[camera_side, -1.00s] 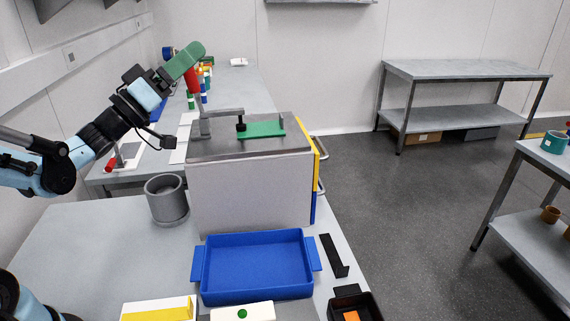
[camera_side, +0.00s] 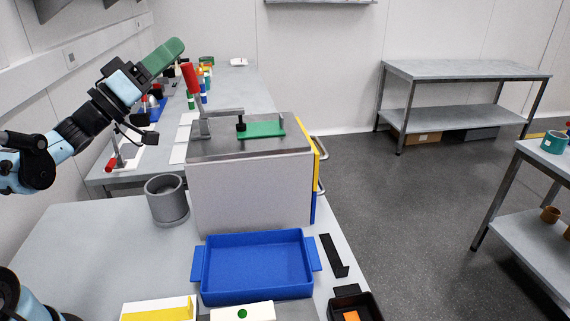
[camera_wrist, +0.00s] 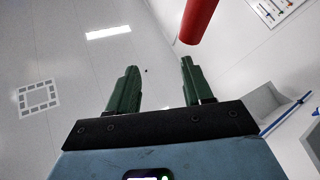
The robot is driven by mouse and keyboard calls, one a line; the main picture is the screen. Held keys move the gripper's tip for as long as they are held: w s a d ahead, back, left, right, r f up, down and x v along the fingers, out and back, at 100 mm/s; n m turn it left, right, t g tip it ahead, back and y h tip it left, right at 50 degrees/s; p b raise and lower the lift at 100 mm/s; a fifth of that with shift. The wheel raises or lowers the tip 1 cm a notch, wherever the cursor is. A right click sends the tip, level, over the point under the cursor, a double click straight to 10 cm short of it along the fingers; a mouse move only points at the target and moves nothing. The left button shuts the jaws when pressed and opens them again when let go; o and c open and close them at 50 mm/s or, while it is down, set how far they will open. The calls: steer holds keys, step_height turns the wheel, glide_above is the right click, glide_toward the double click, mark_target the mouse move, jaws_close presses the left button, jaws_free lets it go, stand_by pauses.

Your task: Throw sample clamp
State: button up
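The sample clamp (camera_side: 203,127) is mounted on the metal top of a pale box. Its red handle (camera_side: 190,78) stands nearly upright, leaning a little left. Its horizontal arm carries a black tip (camera_side: 241,124) over a green plate (camera_side: 263,129); whether the tip presses on it I cannot tell. My gripper (camera_side: 178,46) has green fingers and is up and left of the handle in the side view. In the wrist view my gripper (camera_wrist: 155,75) is open and empty, with the red handle (camera_wrist: 198,18) beyond the right fingertip, apart from it.
A grey cup (camera_side: 167,201) stands left of the pale box (camera_side: 248,185). A blue tray (camera_side: 257,292) and a black bracket (camera_side: 334,255) lie in front. A back bench (camera_side: 238,90) holds several small items. Open floor lies to the right.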

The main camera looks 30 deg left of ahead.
steer(key=s+a+r, duration=0.5)
steer(key=s, duration=0.2)
steer(key=shift+s+a, duration=0.3)
steer(key=shift+s, duration=0.05)
stand_by(0.8)
stand_by(0.3)
steer(key=w+f+m+g+h, duration=0.5)
steer(key=f+m+g, duration=0.3)
steer(key=f+m, duration=0.1)
steer(key=x, duration=1.1)
steer(key=shift+w+f, duration=0.1)
steer(key=shift+f, duration=0.05)
steer(key=shift+a, duration=0.1)
jaws_close()
